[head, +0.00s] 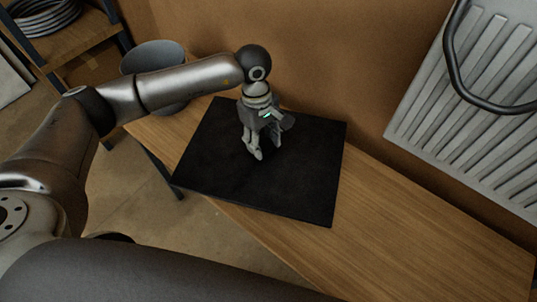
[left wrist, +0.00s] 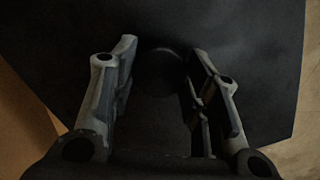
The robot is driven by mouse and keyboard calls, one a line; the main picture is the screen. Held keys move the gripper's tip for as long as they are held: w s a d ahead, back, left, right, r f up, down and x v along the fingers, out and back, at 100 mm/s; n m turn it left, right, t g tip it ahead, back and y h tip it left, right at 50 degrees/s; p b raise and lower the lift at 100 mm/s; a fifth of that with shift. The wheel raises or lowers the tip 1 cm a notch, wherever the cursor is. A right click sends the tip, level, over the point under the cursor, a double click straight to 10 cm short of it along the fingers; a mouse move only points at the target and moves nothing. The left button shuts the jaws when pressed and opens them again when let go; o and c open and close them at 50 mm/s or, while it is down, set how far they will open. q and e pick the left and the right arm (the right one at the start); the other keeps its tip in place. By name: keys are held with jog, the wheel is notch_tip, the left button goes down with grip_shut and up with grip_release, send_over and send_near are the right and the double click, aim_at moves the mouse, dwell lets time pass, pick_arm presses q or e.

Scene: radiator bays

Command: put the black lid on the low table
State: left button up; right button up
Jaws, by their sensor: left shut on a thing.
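The black lid (head: 290,190) is a flat, dark, four-sided panel over the left part of the wooden low table (head: 420,235). Its near left corner reaches past the table's front edge. I cannot tell whether it rests on the top or is held just above. My left gripper (head: 262,156) points down over the lid's middle, shut on a dark round part like a knob. In the left wrist view the lid (left wrist: 235,30) fills most of the picture, with the knob (left wrist: 160,72) between the fingers (left wrist: 165,75). My right gripper is not in view.
A radiator (head: 480,95) with a dark hose (head: 458,75) is on the wall at the right. A grey bucket (head: 150,55) stands behind my left arm. A shelf (head: 65,40) with coiled hose is at the upper left. The table's right part is clear.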

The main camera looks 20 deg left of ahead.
aim_at(264, 153)
pick_arm(q)
jog(key=shift+f, duration=1.05)
notch_tip(264, 153, down, 3)
jog(key=shift+r+p, duration=0.1)
jog(key=shift+p, duration=0.4)
jog(key=shift+f+b, duration=0.2)
jog(key=shift+b, duration=0.1)
jog(key=o, duration=1.4)
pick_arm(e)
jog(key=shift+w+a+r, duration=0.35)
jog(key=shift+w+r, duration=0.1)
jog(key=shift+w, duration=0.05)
